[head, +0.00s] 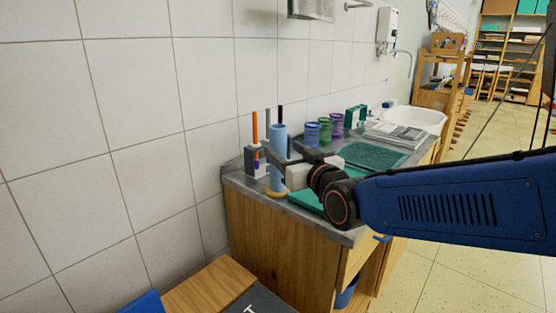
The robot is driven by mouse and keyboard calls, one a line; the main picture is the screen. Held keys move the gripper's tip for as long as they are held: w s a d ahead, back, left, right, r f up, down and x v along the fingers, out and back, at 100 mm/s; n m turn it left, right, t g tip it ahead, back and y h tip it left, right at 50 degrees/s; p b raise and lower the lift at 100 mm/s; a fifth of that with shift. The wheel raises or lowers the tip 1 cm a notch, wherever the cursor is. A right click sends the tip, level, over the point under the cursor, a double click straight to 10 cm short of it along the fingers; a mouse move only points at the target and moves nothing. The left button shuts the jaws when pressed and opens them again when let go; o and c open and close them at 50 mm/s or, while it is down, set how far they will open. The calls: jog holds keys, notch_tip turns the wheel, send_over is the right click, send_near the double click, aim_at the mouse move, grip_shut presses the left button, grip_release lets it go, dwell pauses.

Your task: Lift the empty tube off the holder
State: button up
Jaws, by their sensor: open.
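A light blue tube (278,146) stands upright on the grey counter near its left end. A round wooden holder (275,193) shows at its foot. My gripper (279,164) is at the tube's lower half, with its dark fingers open. One finger shows close by the tube, partly across it. I cannot tell whether the fingers touch it. The tube's inside is hidden from this angle.
A white-and-dark box (256,163) with an orange stick stands left of the tube. Blue, green and purple cups (325,130) stand behind, near the wall. A green mat (372,156), newspapers (397,135) and a white sink (415,117) lie to the right.

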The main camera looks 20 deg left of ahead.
aim_at(280, 146)
jog(key=x, duration=0.4)
jog(key=shift+w+a, duration=0.25)
jog(key=shift+w, duration=0.05)
jog(key=shift+w+d+x, duration=0.1)
jog(key=shift+x, duration=1.2)
jog(key=shift+w+d+x, duration=0.1)
jog(key=shift+w+x, duration=0.05)
jog(key=shift+x, duration=1.2)
jog(key=shift+s, duration=0.1)
jog(key=c, duration=1.1)
